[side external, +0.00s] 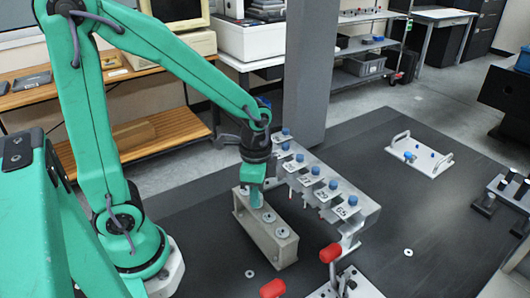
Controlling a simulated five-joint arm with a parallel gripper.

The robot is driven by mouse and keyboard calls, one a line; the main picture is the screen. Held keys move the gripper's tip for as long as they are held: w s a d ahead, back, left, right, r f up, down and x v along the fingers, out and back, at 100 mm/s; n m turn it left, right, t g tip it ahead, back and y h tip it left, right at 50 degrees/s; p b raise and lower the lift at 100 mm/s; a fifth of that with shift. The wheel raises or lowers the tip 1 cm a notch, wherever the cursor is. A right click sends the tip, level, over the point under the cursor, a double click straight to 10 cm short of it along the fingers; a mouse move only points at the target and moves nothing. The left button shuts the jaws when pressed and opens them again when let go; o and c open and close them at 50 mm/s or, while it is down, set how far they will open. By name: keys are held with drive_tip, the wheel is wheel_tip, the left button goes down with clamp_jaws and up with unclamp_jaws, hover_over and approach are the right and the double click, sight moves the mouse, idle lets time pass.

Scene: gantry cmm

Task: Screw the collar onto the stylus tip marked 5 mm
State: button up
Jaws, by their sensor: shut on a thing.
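My gripper (253,197) points down over the rear end of a beige block (266,240). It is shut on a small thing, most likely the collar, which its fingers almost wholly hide. Two round grey pieces with dark centres (281,233) show on the block's top in front of it. Just right of the block stands a grey metal rack (362,208) with a row of blue-topped stylus tips (333,184) and number labels along its edge. The labels are too small to read surely, so I cannot tell which tip is marked 5 mm.
A grey column (312,70) rises behind the rack. Red-ended parts (331,253) stand at the front. Flat rings lie on the dark table (340,120), one near the front left (249,273). A white tray (415,156) sits at the back right. The table between rack and tray is clear.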

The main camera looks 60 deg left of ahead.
drive_tip(key=m, duration=0.3)
drive_tip(key=shift+m, duration=1.1)
drive_tip(key=shift+m, duration=0.3)
drive_tip(key=shift+m, duration=1)
drive_tip(key=shift+f+m, duration=0.1)
drive_tip(key=shift+m, duration=1.2)
drive_tip(key=shift+m, duration=2.6)
